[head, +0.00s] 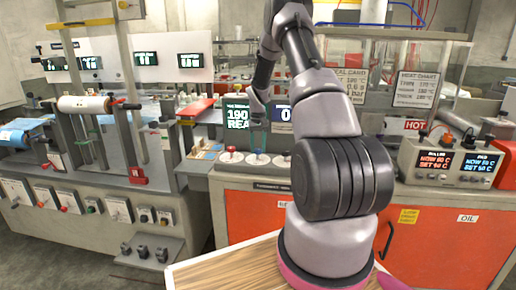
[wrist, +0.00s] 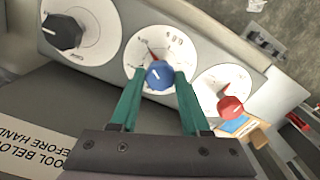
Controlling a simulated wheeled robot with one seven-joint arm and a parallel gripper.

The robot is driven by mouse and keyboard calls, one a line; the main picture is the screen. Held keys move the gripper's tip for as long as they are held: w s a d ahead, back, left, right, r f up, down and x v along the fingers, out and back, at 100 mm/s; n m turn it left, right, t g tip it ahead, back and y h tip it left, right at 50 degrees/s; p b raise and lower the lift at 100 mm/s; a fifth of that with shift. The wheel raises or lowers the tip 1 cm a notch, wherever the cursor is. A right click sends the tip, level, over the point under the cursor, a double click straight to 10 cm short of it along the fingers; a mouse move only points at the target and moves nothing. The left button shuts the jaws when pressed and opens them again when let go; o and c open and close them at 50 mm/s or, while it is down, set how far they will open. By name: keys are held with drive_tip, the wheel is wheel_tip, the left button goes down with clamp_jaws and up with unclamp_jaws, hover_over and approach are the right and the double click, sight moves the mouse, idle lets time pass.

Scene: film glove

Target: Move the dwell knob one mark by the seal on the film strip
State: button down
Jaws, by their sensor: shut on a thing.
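In the wrist view a blue knob (wrist: 159,75) sits in the middle of a round white dial (wrist: 138,45). A red mark on the dial lies just above the knob. My gripper (wrist: 159,78) has its two teal fingers shut on the blue knob, one on each side. The knob's name is not readable. In the head view my gripper (head: 258,142) reaches down to the panel of knobs, and the dial (head: 257,159) under it is partly hidden. I cannot make out a seal on a film strip.
A red knob (wrist: 230,105) and a black knob (wrist: 62,31) flank the held one closely. A display (head: 237,115) reads 190. A seal card (head: 349,87) and a heat chart (head: 416,88) stand behind. A film roll (head: 85,103) is at left. A HOT sign (head: 415,125) is at right.

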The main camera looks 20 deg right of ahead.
sight(258, 149)
drive_tip(key=shift+c, duration=1.9)
unclamp_jaws()
drive_tip(key=shift+r, duration=0.1)
wheel_tip(258, 149, up, 11)
drive_tip(key=shift+f, duration=0.2)
drive_tip(key=shift+r, duration=0.1)
